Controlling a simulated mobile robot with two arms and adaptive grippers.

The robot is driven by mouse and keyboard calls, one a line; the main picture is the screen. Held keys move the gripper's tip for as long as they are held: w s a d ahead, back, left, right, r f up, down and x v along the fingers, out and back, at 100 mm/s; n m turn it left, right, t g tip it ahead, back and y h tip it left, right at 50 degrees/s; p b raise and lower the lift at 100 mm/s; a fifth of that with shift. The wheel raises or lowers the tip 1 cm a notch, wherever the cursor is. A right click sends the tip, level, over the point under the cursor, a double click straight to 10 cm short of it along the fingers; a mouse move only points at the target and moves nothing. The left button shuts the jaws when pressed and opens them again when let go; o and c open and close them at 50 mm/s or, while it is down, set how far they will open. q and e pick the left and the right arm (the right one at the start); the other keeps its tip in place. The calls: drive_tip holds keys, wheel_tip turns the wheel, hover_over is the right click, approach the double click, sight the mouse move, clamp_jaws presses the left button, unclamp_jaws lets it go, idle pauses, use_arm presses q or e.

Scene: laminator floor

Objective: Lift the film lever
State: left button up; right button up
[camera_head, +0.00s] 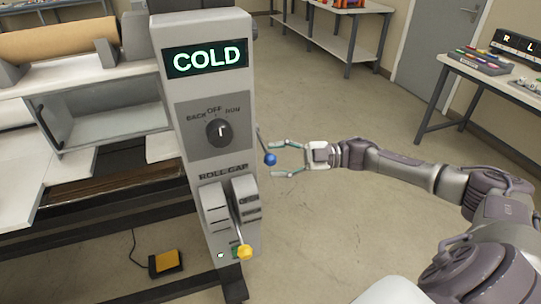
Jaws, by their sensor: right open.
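A thin lever with a blue ball knob (270,159) sticks out from the right side of the laminator's grey control column (169,125) and slants down to the right. I take it as the film lever, though no label on it is readable. My right gripper (276,160) is open. Its green-tipped fingers point left, one above and one below the level of the blue knob, and no contact shows. A second lever with a yellow knob (244,252) sits lower, under the ROLL GAP label. My left gripper is out of view.
The column carries a COLD display (205,59) and a dial (219,132) set near OFF. A brown roll (60,40) lies at upper left. A yellow pedal (166,261) is on the floor. Tables (470,72) stand at the right and back. The floor between is clear.

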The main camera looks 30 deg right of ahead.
drive_tip(key=shift+x, duration=1)
drive_tip(key=shift+d, duration=0.1)
drive_tip(key=shift+c, duration=0.2)
drive_tip(key=shift+f, duration=0.1)
clamp_jaws()
drive_tip(key=shift+s, duration=0.1)
